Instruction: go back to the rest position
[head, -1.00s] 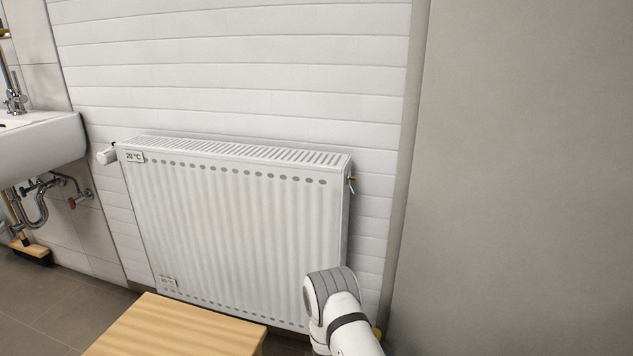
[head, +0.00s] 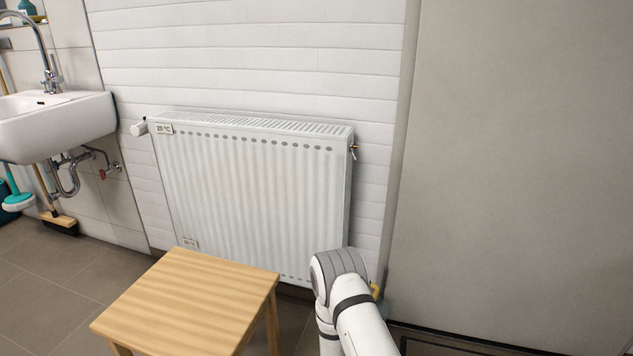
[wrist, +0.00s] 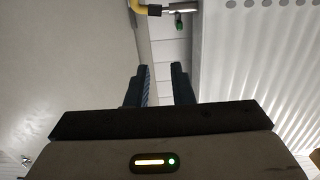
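My gripper (wrist: 161,75) shows in the wrist view with its two dark fingers apart and nothing between them. It is open and empty. Beyond the fingertips are a strip of white tiled wall (wrist: 168,45), the plain grey surface on the left and the white radiator (wrist: 245,65) on the right. In the head view my arm rises at the bottom right, in front of the radiator's lower right corner. The gripper itself is hidden there.
A wooden stool (head: 195,300) stands in front of the radiator (head: 255,200). A sink (head: 55,125) is at left, with a broom (head: 58,220) below. A grey panel (head: 515,160) fills the right. A yellow-and-metal part (wrist: 150,9) lies beyond my fingers. Floor is clear at lower left.

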